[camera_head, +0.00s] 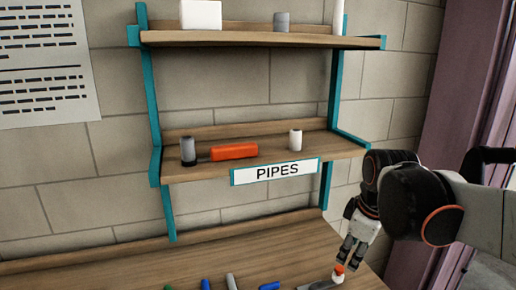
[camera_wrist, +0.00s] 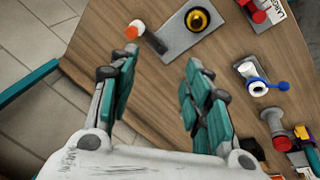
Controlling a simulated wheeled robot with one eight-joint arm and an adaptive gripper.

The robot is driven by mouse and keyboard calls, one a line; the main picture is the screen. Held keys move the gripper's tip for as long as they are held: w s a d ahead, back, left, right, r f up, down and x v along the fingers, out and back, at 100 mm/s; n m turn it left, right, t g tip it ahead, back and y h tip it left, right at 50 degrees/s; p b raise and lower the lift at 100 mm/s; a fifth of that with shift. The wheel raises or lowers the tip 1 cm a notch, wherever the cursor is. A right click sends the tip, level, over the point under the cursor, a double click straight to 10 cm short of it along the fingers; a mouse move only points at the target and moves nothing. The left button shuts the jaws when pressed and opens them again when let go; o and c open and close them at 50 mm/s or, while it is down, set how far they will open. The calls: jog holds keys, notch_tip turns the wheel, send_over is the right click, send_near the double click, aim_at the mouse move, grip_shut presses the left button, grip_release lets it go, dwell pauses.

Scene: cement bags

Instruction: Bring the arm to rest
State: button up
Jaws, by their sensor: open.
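My gripper (camera_head: 351,250) is at the right in the head view, on my bent arm, pointing down above the table. In the wrist view my gripper (camera_wrist: 158,85) shows two separate fingers with teal pads and nothing between them. Beyond the fingertips lies the wooden table (camera_wrist: 140,85). A small white and orange piece (camera_head: 338,273) is just below the gripper in the head view. It also shows in the wrist view (camera_wrist: 134,31), apart from the fingers.
A teal-framed shelf with a PIPES sign (camera_head: 275,172) stands against the block wall, holding an orange block (camera_head: 234,152) and a white cylinder (camera_head: 295,139). A grey plate with a yellow ring (camera_wrist: 197,20) and a blue-handled valve (camera_wrist: 268,87) are on the table.

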jog(key=s+a+f+m+t, duration=0.1)
jog(key=s+m+t, duration=0.1)
jog(key=s+m, duration=0.3)
jog(key=s+a+f+m+t, duration=0.1)
jog(key=s+m, duration=0.4)
jog(key=s, duration=0.3)
jog(key=shift+f+t, duration=0.35)
jog(key=shift+t, duration=0.05)
